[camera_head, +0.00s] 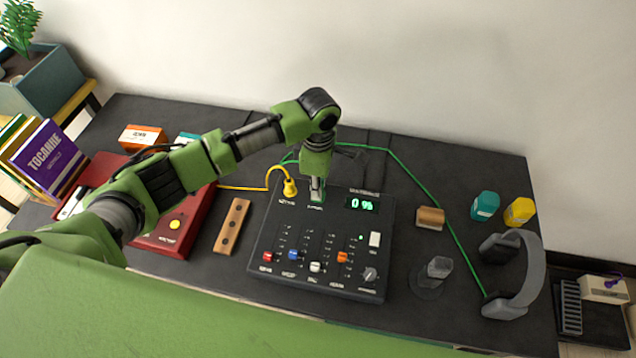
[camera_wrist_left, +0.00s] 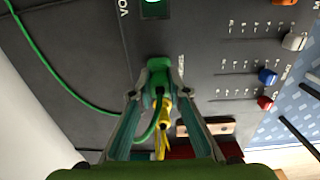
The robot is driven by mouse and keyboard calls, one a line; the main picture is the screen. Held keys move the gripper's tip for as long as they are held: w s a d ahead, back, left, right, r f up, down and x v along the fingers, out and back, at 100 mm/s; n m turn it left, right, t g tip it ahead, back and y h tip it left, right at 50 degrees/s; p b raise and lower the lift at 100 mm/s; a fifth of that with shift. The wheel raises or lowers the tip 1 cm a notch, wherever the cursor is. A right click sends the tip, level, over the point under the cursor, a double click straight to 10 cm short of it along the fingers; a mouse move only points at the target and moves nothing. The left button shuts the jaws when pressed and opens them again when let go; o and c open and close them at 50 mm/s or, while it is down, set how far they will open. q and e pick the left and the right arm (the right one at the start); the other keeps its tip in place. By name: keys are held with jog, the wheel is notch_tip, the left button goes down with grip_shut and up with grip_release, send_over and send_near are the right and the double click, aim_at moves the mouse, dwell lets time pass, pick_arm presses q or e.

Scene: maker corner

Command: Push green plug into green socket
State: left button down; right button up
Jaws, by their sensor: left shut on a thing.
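My left gripper (camera_head: 317,190) is shut on the green plug (camera_wrist_left: 158,76) at the back edge of the black mixer (camera_head: 275,236). In the wrist view the fingertips (camera_wrist_left: 159,95) close on both sides of the plug, which is at the mixer panel. The green socket is hidden behind the plug and fingers, so I cannot tell how deep the plug sits. A green cable (camera_head: 428,185) runs from behind the mixer to the headphones (camera_head: 516,275). My right gripper is not in view.
A yellow plug (camera_head: 290,188) with a yellow cable stands in the mixer just left of my gripper. A wooden strip (camera_head: 232,226) and a red box (camera_head: 185,238) lie to the left. A wooden block (camera_head: 430,218) and a grey stand (camera_head: 433,277) are to the right.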

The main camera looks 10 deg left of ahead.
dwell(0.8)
pick_arm(q)
jog(key=shift+r+p, duration=0.1)
jog(key=shift+p, duration=0.45)
dwell(0.6)
jog(key=shift+p, duration=0.85)
jog(key=shift+f, duration=0.75)
jog(key=c, duration=1.8)
grip_release()
jog(key=shift+c, duration=0.2)
